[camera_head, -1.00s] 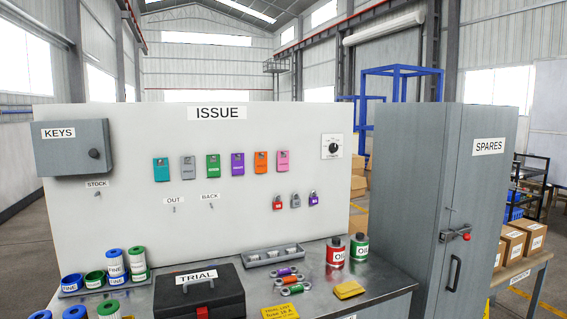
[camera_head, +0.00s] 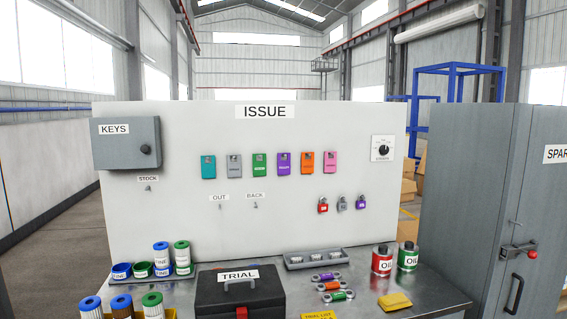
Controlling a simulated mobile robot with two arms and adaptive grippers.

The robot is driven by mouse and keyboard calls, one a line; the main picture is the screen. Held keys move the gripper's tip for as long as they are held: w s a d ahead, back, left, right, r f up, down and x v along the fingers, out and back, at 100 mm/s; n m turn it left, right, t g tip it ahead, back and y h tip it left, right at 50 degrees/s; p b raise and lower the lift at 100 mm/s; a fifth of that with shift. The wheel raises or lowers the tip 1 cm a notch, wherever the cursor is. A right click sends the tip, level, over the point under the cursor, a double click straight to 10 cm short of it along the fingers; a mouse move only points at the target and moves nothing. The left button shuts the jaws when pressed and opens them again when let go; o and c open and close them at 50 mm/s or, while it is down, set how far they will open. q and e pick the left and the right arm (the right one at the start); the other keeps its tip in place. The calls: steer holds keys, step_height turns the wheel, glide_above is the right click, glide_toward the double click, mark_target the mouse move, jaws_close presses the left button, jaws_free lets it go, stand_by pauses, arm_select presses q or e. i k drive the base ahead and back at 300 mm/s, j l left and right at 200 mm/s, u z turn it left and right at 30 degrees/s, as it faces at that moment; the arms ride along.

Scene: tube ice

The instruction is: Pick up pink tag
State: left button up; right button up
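The pink tag (camera_head: 330,162) hangs on the white ISSUE board (camera_head: 300,215), at the right end of a row of several tags. Beside it on the left is the orange tag (camera_head: 307,163), then the purple (camera_head: 283,164), green (camera_head: 259,164), grey (camera_head: 234,166) and teal (camera_head: 208,167) tags. Nothing covers the pink tag. Neither of my grippers shows in the head view.
A black TRIAL case (camera_head: 212,292), a grey tray (camera_head: 297,264), oil cans (camera_head: 382,260) and a yellow block (camera_head: 395,301) stand on the metal bench. Padlocks (camera_head: 342,204) hang below the tags. The grey SPARES cabinet (camera_head: 465,210) stands at the right.

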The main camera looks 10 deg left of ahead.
mark_target(331, 165)
steer(key=i+l+u, duration=0.2)
steer(key=l, duration=0.15)
steer(key=i+l+u, duration=0.15)
steer(key=l, duration=0.25)
steer(key=i+l+u, duration=0.2)
steer(key=l, duration=0.2)
steer(key=i+l+u, duration=0.2)
steer(key=l, duration=0.2)
steer(key=l+u, duration=0.2)
steer(key=l, duration=0.25)
